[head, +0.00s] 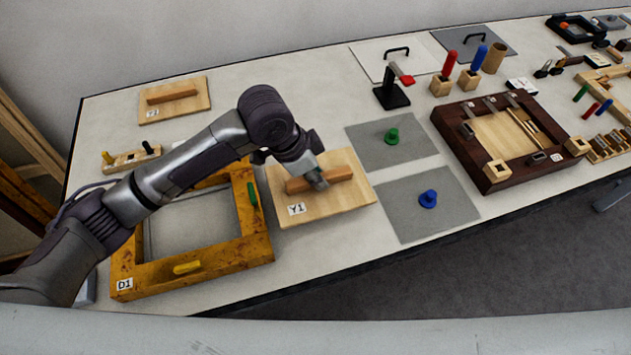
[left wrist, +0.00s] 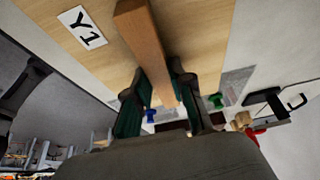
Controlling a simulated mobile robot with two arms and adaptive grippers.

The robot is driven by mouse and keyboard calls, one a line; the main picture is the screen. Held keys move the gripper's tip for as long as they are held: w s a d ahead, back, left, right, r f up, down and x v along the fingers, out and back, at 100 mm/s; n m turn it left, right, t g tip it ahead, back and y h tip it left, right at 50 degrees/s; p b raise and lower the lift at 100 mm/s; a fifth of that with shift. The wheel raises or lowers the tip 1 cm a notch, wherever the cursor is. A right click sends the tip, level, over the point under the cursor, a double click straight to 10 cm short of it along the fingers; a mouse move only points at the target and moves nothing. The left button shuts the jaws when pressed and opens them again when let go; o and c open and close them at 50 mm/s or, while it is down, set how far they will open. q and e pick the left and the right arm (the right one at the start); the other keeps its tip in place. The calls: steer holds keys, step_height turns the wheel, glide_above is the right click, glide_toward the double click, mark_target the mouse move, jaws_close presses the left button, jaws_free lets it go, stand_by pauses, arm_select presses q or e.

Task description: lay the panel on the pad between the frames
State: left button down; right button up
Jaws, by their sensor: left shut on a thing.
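The light wood panel marked Y1 (head: 348,202) is between the gilt frame D1 (head: 252,232) and the dark brown frame (head: 476,172). Its brown bar handle (head: 338,173) is in my left gripper (head: 317,179), shut on it from above. In the left wrist view the handle (left wrist: 143,40) runs between the two green-lined fingers (left wrist: 160,108). Right of the panel are two grey pads, the far one (head: 372,152) under a green knob and the near one (head: 402,219) under a blue knob. I cannot tell whether the panel touches the table. My right gripper is not in view.
A second panel with a bar handle (head: 190,104) lies at the back left. A small peg board (head: 127,163) stands behind the gilt frame. A black stand with a red clamp (head: 391,95) and upright coloured handles (head: 449,64) stand beyond the pads.

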arm_select(q)
steer(key=shift+w+a+f, duration=0.1)
steer(key=shift+a+f, duration=0.05)
steer(key=shift+f, duration=0.1)
step_height(320, 180, down, 4)
steer(key=shift+r+p, duration=0.15)
steer(key=shift+p, duration=0.25)
steer(key=c, duration=1)
jaws_free()
